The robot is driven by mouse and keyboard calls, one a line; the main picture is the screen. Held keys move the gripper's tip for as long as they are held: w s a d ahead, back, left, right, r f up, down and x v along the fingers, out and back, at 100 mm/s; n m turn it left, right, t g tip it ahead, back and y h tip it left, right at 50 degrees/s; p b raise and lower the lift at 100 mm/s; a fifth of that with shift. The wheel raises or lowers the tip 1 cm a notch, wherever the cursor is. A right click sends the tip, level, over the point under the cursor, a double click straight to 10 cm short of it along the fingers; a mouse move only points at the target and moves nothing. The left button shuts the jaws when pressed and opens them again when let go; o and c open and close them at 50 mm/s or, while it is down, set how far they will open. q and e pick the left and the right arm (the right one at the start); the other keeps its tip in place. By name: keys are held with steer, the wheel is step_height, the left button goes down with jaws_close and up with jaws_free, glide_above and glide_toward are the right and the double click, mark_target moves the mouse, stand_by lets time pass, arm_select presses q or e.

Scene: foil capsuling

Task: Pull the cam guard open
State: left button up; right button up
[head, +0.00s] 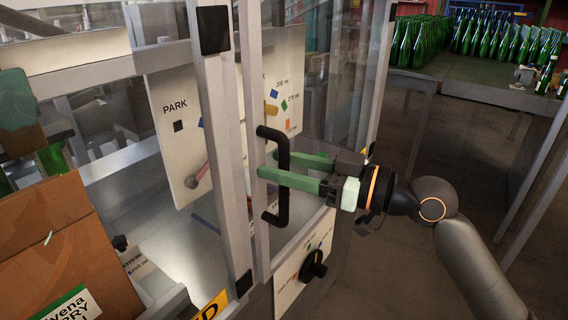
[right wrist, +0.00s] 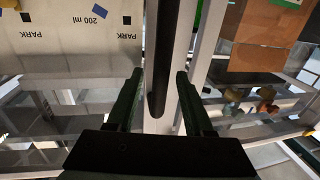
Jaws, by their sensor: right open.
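The cam guard (head: 312,100) is a clear panel in a grey metal frame. Its frame post stands beside another grey post, with no clear gap visible between them. A black upright bar handle (head: 284,204) is fixed to the guard's post. My right gripper (head: 268,166) is level with the handle's middle, its green fingers pointing left at the post. In the right wrist view the handle (right wrist: 158,60) runs between the two open fingers (right wrist: 158,76), and I see a gap on each side. My left gripper is not in view.
Behind the panes is a white plate (head: 180,150) marked PARK. A black knob (head: 313,266) sits on a panel below the handle. A cardboard box (head: 60,250) stands at lower left. Green bottles (head: 470,40) crowd a table at back right. Floor right of the guard looks clear.

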jaws_close()
stand_by(1.3)
